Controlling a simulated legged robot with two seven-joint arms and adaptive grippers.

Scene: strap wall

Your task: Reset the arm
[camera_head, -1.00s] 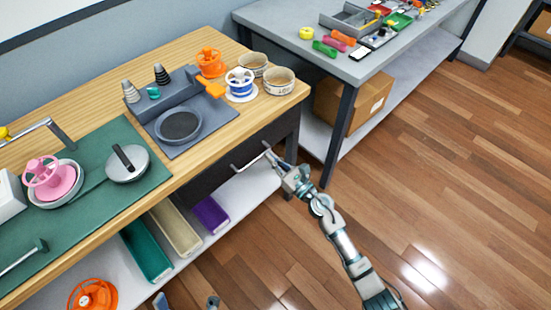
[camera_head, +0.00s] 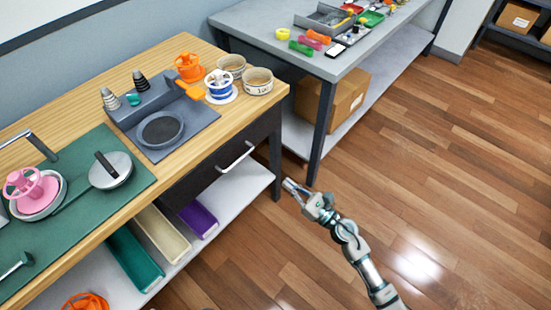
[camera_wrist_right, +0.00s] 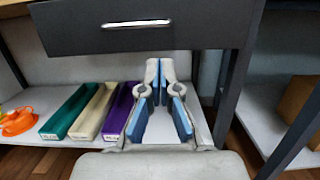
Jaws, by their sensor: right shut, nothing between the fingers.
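My right gripper (camera_head: 291,188) is shut and empty. It is in front of the workbench's right leg, over the wood floor, apart from the drawer. In the right wrist view, my right gripper (camera_wrist_right: 160,64) shows with its tips together and blue inner pads, below the drawer handle (camera_wrist_right: 136,23). The dark drawer (camera_head: 212,170) sits under the wooden tabletop with its silver handle (camera_head: 236,158) free. My left gripper is out of view.
The wooden workbench (camera_head: 228,116) carries a grey station, spools and a green mat. Teal, cream and purple bins (camera_head: 198,219) lie on the shelf below. A grey table (camera_head: 262,22) stands behind, with a cardboard box (camera_head: 343,94) beneath. Floor to the right is clear.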

